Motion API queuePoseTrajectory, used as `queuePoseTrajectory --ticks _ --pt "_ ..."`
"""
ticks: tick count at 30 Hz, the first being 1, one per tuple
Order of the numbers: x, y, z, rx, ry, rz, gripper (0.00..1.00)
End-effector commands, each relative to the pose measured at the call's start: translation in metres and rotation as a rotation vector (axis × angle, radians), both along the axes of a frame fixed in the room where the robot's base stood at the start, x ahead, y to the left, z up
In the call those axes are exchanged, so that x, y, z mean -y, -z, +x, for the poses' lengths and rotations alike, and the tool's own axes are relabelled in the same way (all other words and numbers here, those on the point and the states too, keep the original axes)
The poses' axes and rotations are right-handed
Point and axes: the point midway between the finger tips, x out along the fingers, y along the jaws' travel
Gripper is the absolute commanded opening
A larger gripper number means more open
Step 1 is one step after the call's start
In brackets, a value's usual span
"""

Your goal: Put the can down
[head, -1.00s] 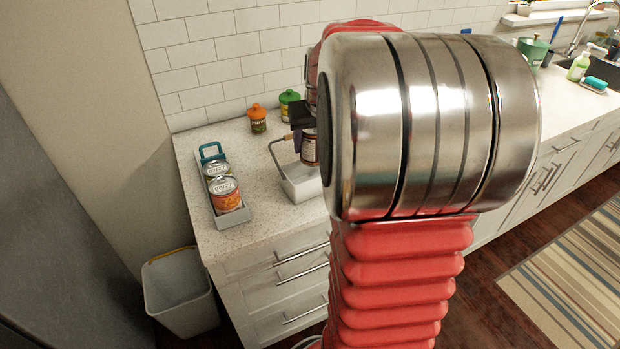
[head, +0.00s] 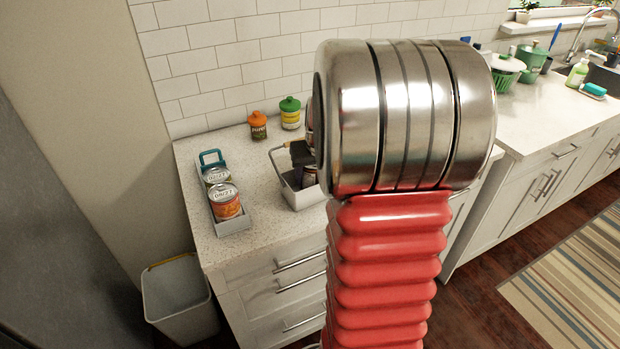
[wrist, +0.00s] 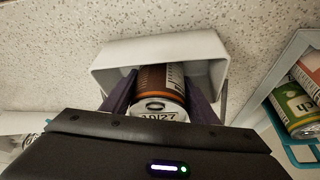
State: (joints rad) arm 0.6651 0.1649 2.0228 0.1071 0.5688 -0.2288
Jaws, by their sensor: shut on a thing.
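The can (wrist: 158,105), with an orange-brown and dark label and a silver end, is between the two dark purple fingers of my gripper (wrist: 160,92) in the wrist view. The fingers are shut on its sides. The can is at the opening of a small white bin (wrist: 112,57), partly inside its walls; whether it touches the bottom cannot be told. In the head view the bin (head: 298,197) stands on the counter, my dark gripper (head: 303,155) is over it, and my arm hides much of the can and the bin's right side.
A grey tray with a teal handle (head: 211,157) holds cans (head: 225,201) left of the bin. An orange-lidded jar (head: 258,127) and a green-lidded jar (head: 290,113) stand behind. The counter's left front is clear. A waste bin (head: 178,293) stands on the floor.

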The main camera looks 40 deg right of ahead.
Motion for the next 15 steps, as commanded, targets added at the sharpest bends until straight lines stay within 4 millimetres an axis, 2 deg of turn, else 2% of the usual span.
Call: queuePoseTrajectory --ticks 8,9,15 --pt "0.0006 0.0059 0.0000 0.001 0.001 -0.001 0.17" --pt "0.0002 0.0066 -0.0004 0.001 0.001 -0.001 0.55" --pt "0.0005 0.0063 -0.0004 0.001 0.001 -0.001 0.69"
